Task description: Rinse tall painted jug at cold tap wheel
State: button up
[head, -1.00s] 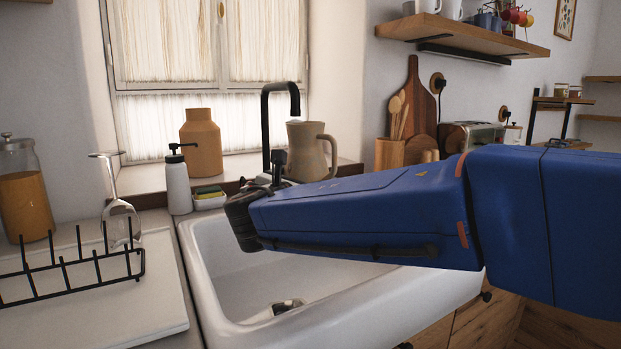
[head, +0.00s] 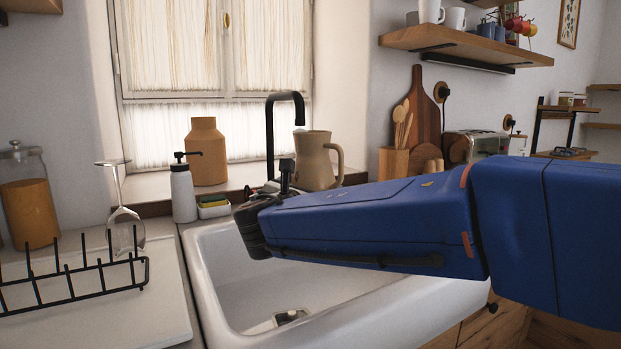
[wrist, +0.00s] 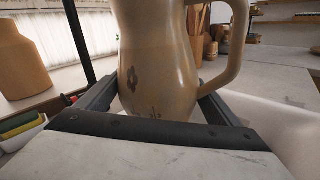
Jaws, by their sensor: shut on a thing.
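The tall painted jug (head: 318,160) is beige with a handle on its right side. It stands upright behind my arm, right of the black tap (head: 270,135) in the head view. In the wrist view, the jug (wrist: 155,60) fills the middle and shows a faint dark flower on its belly. My gripper (wrist: 160,97) is shut on the jug, with one finger at each side of its lower body. The fingertips are hidden in the head view. A small red part (wrist: 70,100) shows beside the tap's post in the wrist view. I cannot make out a cold tap wheel.
The white sink (head: 230,285) lies below my arm. A soap bottle (head: 183,190), a sponge holder (head: 213,210) and an orange vase (head: 207,150) are left of the tap. A wine glass (head: 125,220) and black rack (head: 75,280) stand at left. Utensils (head: 400,125) are at right.

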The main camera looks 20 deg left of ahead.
jog(key=shift+s+a, duration=0.15)
jog(key=shift+s, duration=0.3)
dwell(0.5)
jog(key=shift+w+d, duration=0.25)
jog(key=shift+w, duration=0.35)
jog(key=shift+s+d, duration=0.5)
jog(key=shift+d, duration=0.75)
jog(key=shift+s+d, duration=0.45)
jog(key=shift+d, duration=0.8)
jog(key=shift+s+d, duration=0.5)
jog(key=shift+d, duration=0.75)
jog(key=shift+r, duration=0.1)
jog(key=shift+s+d+r, duration=0.3)
jog(key=shift+d+r, duration=0.35)
jog(key=shift+d, duration=0.1)
jog(key=shift+s+d+r, duration=0.3)
jog(key=shift+d+r, duration=0.35)
jog(key=shift+d, duration=0.15)
jog(key=shift+s+d+r, duration=0.3)
jog(key=shift+d+r, duration=0.35)
jog(key=shift+d, duration=0.1)
jog(key=shift+s+d, duration=0.1)
